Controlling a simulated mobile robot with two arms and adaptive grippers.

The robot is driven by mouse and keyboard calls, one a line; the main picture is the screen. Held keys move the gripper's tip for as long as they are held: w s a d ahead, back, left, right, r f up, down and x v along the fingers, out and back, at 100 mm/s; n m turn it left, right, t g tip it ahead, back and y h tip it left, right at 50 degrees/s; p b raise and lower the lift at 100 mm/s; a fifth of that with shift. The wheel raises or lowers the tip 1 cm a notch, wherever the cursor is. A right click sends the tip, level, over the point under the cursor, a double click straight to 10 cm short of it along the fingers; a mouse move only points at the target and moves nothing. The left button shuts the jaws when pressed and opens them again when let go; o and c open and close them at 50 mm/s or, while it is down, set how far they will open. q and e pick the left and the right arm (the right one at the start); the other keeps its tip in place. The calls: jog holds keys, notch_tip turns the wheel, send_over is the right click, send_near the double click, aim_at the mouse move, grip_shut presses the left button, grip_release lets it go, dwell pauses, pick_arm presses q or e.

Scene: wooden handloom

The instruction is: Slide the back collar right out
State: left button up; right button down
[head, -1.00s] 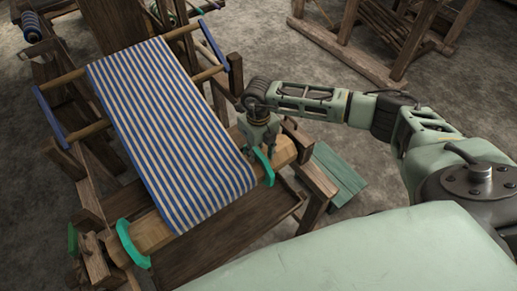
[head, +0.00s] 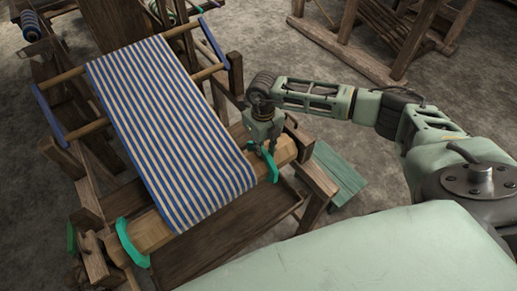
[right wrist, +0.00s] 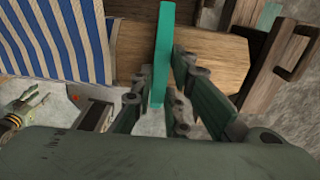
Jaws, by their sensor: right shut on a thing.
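The right-hand teal collar (head: 271,166) is a curved piece around the wooden beam (head: 286,151), just right of the striped cloth's edge. My right gripper (head: 261,149) reaches down from above and is shut on this collar. In the right wrist view the collar (right wrist: 163,50) stands upright as a flat teal bar between the two fingers (right wrist: 160,92), with bare beam (right wrist: 210,55) to its right. A second teal collar (head: 130,246) sits around the beam's left end, apart from any gripper.
Blue-and-white striped cloth (head: 165,110) runs over the beam, close to the held collar's left. A dark wooden loom post (head: 316,180) stands beyond the beam's right end, beside a green bench (head: 340,172). A short bare stretch of beam lies right of the collar.

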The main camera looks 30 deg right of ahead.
aim_at(277, 144)
jog(key=d, duration=0.2)
jog(key=d+b, duration=0.1)
jog(key=d, duration=0.1)
jog(key=w+d+b, duration=0.1)
jog(key=d, duration=0.1)
jog(key=shift+d, duration=0.1)
jog(key=c, duration=1.7)
grip_release()
jog(key=shift+d, duration=0.1)
jog(key=shift+r, duration=0.1)
notch_tip(277, 144, up, 12)
jog(key=shift+f, duration=0.1)
